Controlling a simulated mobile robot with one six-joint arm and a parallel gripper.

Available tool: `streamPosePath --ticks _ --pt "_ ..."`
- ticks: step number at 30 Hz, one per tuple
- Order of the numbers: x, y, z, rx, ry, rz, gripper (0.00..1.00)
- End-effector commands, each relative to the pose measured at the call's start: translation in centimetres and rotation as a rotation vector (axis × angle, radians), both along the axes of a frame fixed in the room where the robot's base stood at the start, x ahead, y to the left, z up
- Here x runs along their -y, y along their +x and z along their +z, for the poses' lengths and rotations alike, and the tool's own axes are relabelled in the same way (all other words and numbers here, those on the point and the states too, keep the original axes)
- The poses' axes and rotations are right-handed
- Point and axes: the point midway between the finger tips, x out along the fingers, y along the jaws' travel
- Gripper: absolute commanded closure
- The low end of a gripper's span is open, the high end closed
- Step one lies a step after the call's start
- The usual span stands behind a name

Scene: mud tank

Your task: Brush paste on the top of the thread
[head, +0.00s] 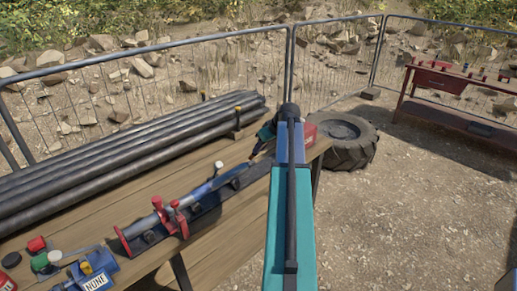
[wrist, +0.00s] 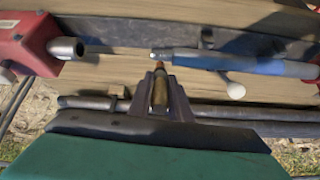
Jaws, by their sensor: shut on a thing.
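My gripper (wrist: 160,88) is shut on a small brush (wrist: 160,92) with a brass-coloured body and a reddish-brown tip. In the wrist view the brush tip points up at the grey end (wrist: 161,55) of a blue rod, which looks like the thread. The tip is close to that end; I cannot tell whether they touch. The blue rod (wrist: 220,60) runs right from it, and in the head view it lies along a dark rail (head: 207,213) with red clamps (head: 177,218). My arm hides most of the gripper in the head view. No paste is clearly visible.
A red block (wrist: 20,42) with a grey pipe stub (wrist: 66,48) faces the rod end across a gap. Black pipes (head: 130,140) line the bench's back. Blue, red and green containers (head: 92,270) stand front left. A tyre (head: 345,140) lies beyond the bench.

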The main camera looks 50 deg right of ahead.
Motion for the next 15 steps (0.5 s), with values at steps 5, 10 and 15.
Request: streamPosePath --ticks 5,10,15 --pt "0.02 -0.02 -0.28 0.0 0.0 0.0 1.0" --pt "0.03 -0.03 -0.5 0.0 0.0 0.0 1.0" --pt "0.04 -0.03 -0.72 0.0 -0.001 -0.001 1.0"
